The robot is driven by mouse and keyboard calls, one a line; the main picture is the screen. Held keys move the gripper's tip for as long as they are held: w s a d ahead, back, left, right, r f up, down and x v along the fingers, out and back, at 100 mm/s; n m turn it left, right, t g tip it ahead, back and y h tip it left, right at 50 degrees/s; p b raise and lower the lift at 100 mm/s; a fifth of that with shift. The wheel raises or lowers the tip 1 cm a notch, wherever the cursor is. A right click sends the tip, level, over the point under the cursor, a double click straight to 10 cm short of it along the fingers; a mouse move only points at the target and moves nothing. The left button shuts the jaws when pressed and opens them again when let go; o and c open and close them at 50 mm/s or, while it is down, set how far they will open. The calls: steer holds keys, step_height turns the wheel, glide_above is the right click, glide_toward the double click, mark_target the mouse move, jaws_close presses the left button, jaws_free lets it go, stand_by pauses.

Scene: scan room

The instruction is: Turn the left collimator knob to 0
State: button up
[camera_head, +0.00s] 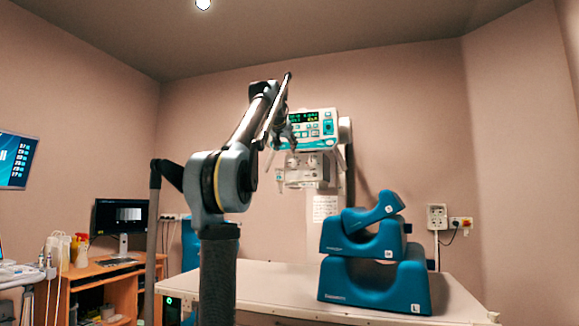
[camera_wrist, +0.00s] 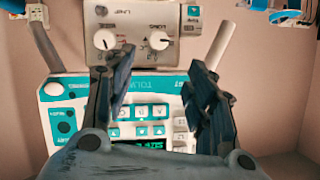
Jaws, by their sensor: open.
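The collimator box (camera_head: 307,170) hangs below the teal-and-white control panel (camera_head: 310,127) and carries two round white knobs. In the wrist view the box and its lettering appear upside down. One knob (camera_wrist: 104,39) is at picture left, and the other knob (camera_wrist: 159,40) is right of the middle. Their scale marks are too small to read. My gripper (camera_wrist: 162,62) is open and empty, with its fingers apart below the knobs in the wrist view, in front of the panel. In the head view my gripper (camera_head: 289,135) overlaps the panel's left side, and its fingers are hard to make out.
A white table (camera_head: 270,290) stands in front of the unit. Stacked blue positioning cushions (camera_head: 375,285) rest on its right part. Two light handles flank the collimator box, one of them at right (camera_wrist: 220,45) in the wrist view. A wooden desk (camera_head: 125,270) with a monitor stands at left.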

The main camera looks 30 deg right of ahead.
mark_target(291, 162)
steer(key=x, duration=1.4)
steer(key=shift+d+f, duration=0.15)
steer(key=c, duration=1.1)
